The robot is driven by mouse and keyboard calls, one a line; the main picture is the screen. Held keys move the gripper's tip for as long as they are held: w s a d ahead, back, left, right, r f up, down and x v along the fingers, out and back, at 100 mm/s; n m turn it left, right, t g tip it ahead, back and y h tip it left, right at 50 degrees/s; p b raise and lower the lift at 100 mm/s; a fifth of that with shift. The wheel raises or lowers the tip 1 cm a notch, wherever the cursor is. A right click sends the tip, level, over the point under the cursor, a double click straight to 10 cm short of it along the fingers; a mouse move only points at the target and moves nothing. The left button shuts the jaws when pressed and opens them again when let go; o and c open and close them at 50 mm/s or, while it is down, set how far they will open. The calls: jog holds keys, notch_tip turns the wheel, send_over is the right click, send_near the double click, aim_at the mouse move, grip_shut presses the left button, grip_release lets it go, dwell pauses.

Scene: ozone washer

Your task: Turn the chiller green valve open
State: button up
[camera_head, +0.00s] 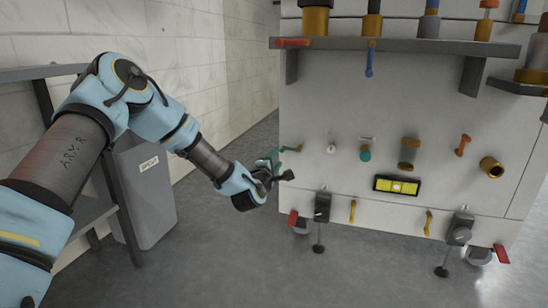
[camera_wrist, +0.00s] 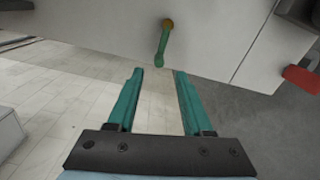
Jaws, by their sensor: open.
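The green valve (camera_wrist: 162,46) shows in the wrist view at the top middle, a green handle on a brass fitting on the white panel. The handle hangs down and slightly left from the fitting. In the head view the green valve (camera_head: 291,149) is at the left side of the panel, just beyond my gripper (camera_head: 277,167). In the wrist view my gripper (camera_wrist: 156,74) is open, with two teal fingers apart and nothing between them. The handle's lower end is just ahead of the gap between the fingertips and appears clear of both.
The white panel (camera_head: 345,185) also carries several other valves and knobs, a yellow level (camera_head: 396,185) and red-tipped feet. A grey shelf (camera_head: 400,46) juts out above. A grey bin (camera_head: 145,190) stands left behind my arm. Floor in front is clear.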

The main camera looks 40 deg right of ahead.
jog(key=shift+v, duration=1.3)
